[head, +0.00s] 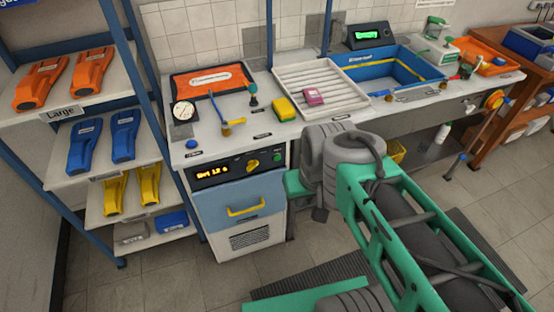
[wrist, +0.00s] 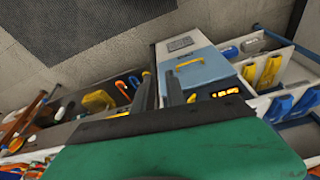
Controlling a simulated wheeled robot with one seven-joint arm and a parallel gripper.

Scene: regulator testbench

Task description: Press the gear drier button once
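The gear drier (head: 240,205) is a white and blue cabinet under the left end of the bench, with a yellow handle. Its black panel has a lit orange display (head: 212,172), a yellow knob (head: 252,166) and a small green button (head: 277,157) at the right. A blue button (head: 191,144) is on the bench top above it; I cannot tell which button the task means. My gripper (wrist: 160,85) has two dark fingers apart with nothing between them. In the head view its green body (head: 298,186) is right of the drier; the fingertips are hidden. The drier also shows in the wrist view (wrist: 190,68).
A blue-framed shelf (head: 88,105) with orange, blue and yellow items stands close left of the drier. The bench holds a gauge (head: 184,111), a white tray (head: 345,105), a yellow sponge (head: 284,109) and a blue basin (head: 385,75).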

